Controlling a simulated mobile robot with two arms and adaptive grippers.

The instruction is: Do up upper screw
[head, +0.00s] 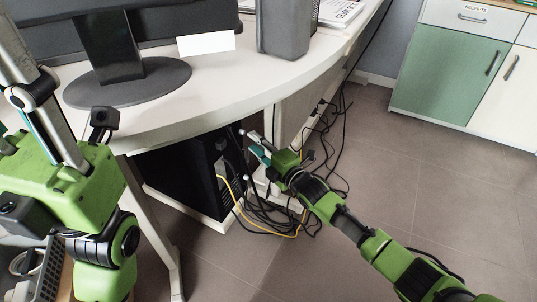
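The black computer tower (180,185) stands under the desk, with cables at its back edge. No screw can be made out at this size; the upper screw is too small or hidden. My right gripper (254,142) reaches in from the lower right to just beside the tower's back, among the cables, below the desk edge. A small teal piece shows at its fingers, but I cannot tell if it is held or part of the gripper. Whether the fingers are open or shut is unclear. My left arm is at the left edge, and its fingers are not visible.
The white desk (225,88) overhangs the tower and carries a monitor (120,65), a grey bin (285,28) and papers (340,10). Black cables and a yellow cable (237,205) hang and lie around my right gripper. A green cabinet (445,75) stands at the upper right. The floor at right is clear.

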